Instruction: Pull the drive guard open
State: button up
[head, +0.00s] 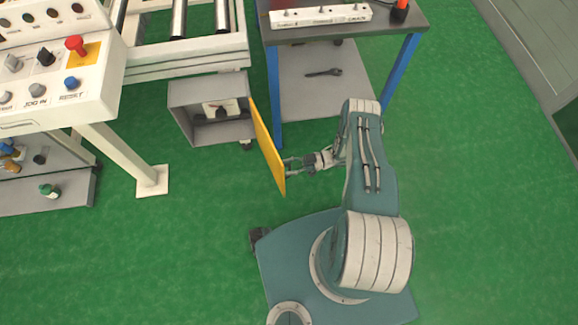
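The drive guard (267,148) is a yellow panel at the right side of a grey box (178,94) under the roller conveyor. It stands swung out from the box, seen nearly edge-on. The box's front is open and shows a white unit with a dark knob (222,112) inside. My gripper (290,165) is at the right-hand face of the guard, near its lower free end, and appears to touch it. The fingertips are small against the panel. Any handle there is hidden, so I cannot tell whether they are shut on something.
A workbench (410,20) with blue legs stands behind my arm, with a wrench (323,72) on its lower shelf. A control console (60,75) is at the left, its white leg (130,155) on the floor. Green floor is clear below the guard and to the right.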

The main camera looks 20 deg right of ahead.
jog(key=d, duration=1.2)
jog(key=shift+s, duration=0.35)
jog(key=shift+s, duration=0.1)
